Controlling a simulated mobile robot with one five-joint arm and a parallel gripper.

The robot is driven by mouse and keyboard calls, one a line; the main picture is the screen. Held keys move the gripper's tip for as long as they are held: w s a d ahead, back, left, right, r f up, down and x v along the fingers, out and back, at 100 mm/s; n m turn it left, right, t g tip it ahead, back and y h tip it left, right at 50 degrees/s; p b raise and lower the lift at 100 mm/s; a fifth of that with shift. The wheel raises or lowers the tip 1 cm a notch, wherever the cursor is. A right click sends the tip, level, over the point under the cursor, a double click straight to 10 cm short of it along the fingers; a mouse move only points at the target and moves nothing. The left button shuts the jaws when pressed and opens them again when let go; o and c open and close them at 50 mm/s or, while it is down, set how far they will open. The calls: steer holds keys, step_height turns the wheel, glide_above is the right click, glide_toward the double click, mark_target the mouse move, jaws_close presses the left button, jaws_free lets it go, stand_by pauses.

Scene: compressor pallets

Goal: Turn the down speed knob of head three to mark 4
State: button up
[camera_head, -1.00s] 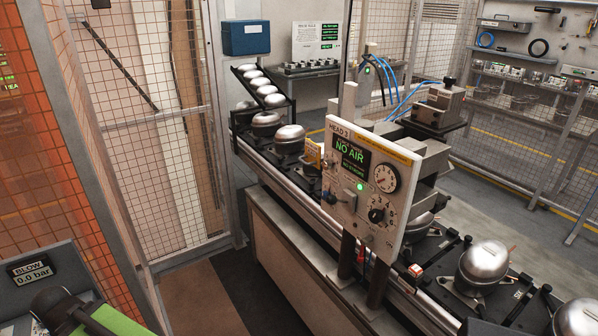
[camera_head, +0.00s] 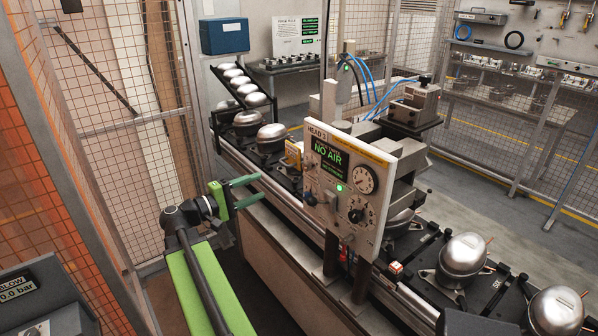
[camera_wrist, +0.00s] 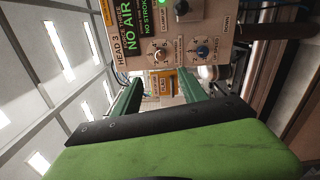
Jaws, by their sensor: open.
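The head three panel (camera_head: 318,211) is a pale upright plate over the line, reading "HEAD 3" and "NO AIR" with a green lamp lit. The knob's setting is too small to read. My gripper (camera_head: 260,187) is open and empty, left of the panel and apart from it. Its green fingers show in the wrist view (camera_wrist: 163,80).
Silver compressors (camera_head: 466,256) stand on the line on both sides of the panel. A yellow sign (camera_head: 293,153) stands just left of the panel. Wire mesh fencing (camera_head: 120,100) is at the left. A blow gauge box (camera_head: 30,290) is at the lower left.

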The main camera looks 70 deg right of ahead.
mark_target(305, 168)
steer(key=x, duration=1.7)
steer(key=shift+d, duration=0.2)
jaws_close()
